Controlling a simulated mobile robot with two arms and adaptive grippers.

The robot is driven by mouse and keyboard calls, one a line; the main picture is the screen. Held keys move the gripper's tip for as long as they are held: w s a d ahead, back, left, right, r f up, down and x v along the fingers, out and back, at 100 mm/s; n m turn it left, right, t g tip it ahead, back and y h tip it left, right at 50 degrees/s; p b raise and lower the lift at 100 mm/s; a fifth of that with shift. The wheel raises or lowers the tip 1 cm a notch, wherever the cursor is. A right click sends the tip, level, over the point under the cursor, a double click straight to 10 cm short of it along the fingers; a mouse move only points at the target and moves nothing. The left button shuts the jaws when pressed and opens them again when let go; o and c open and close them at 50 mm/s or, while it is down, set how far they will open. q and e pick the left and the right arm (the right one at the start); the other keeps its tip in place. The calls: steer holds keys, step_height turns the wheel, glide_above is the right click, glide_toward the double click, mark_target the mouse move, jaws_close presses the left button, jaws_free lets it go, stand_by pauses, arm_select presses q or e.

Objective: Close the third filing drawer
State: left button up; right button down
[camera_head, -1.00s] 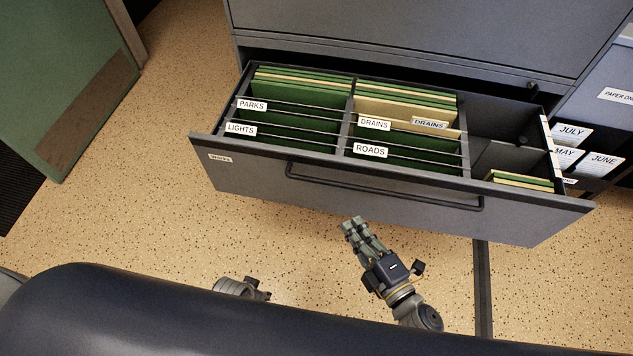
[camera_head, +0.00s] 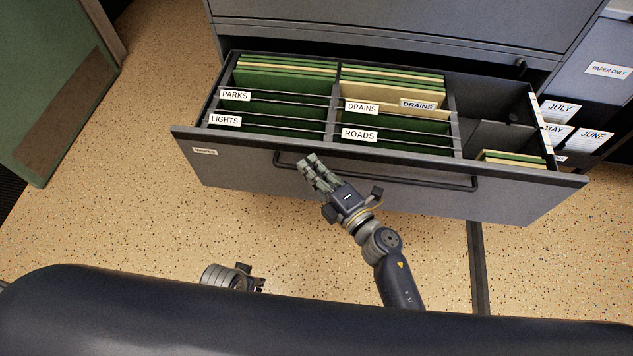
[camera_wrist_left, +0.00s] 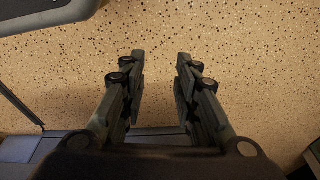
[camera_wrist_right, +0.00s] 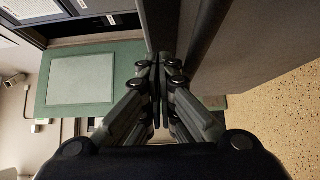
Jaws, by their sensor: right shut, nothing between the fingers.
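The filing drawer (camera_head: 240,169) labelled "Works" is pulled far out of the grey cabinet (camera_head: 400,22). Green and tan folders stand in it behind dividers. Its long dark handle (camera_head: 420,183) runs across the front. My right gripper (camera_head: 308,162) is shut and empty, with its fingertips at the drawer front by the handle's left end; I cannot tell whether they touch. In the right wrist view its closed fingers (camera_wrist_right: 160,62) lie close beside a grey panel. My left gripper is open and empty above the floor in the left wrist view (camera_wrist_left: 160,58); only its wrist shows in the head view.
A green door (camera_head: 50,80) stands at the left. An open-front rack with month cards (camera_head: 560,112) and a "Paper only" bin (camera_head: 607,69) are right of the cabinet. The speckled floor (camera_head: 130,220) before the drawer is clear.

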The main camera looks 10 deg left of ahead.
steer(key=shift+w, duration=0.6)
arm_select(q)
steer(key=shift+w+r, duration=0.1)
steer(key=shift+r, duration=0.2)
steer(key=shift+f, duration=0.1)
